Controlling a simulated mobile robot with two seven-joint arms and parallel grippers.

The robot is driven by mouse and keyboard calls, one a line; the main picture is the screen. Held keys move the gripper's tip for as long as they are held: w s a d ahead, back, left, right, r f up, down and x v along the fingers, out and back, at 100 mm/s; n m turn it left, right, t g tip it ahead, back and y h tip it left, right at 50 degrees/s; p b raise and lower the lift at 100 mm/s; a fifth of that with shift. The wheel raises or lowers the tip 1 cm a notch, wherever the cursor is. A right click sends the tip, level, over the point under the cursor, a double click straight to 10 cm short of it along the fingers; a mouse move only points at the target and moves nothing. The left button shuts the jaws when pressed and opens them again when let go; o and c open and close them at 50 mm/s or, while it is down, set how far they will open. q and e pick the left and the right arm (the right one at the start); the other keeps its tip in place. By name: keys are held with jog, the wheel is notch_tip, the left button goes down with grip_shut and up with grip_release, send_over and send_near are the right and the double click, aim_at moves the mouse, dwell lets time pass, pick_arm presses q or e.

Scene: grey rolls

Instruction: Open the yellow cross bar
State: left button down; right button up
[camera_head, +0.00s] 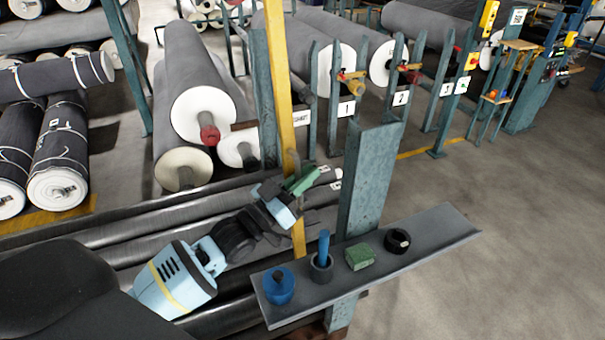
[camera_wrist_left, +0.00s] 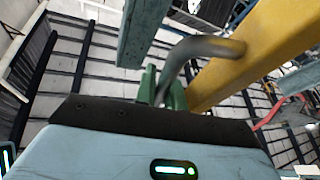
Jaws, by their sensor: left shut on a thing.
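The yellow cross bar (camera_head: 276,70) stands upright in the middle of the head view, next to a green-blue post. It also shows at the upper right of the left wrist view (camera_wrist_left: 265,50). A bent grey metal handle (camera_wrist_left: 205,47) sticks out from it. My left gripper (camera_head: 303,180) reaches the bar from the lower left. In the left wrist view its green fingers (camera_wrist_left: 163,90) are shut on the end of the handle. The fingers hide the gripped part. My right gripper is in neither view.
A grey shelf (camera_head: 440,228) at the front right holds a blue pot (camera_head: 279,286), a blue cylinder (camera_head: 323,248) in a dark ring, a green block (camera_head: 360,256) and a black roll (camera_head: 397,241). A green-blue post (camera_head: 370,180) rises behind it. Large grey rolls lie behind. The floor at right is clear.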

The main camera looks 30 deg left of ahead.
pick_arm(q)
jog(key=shift+s+d+r+m, duration=0.2)
jog(key=shift+s+d+m, duration=0.1)
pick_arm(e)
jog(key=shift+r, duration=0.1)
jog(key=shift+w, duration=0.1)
pick_arm(q)
jog(key=c, duration=1.8)
grip_release()
jog(key=shift+o, duration=0.2)
jog(key=shift+f, duration=0.15)
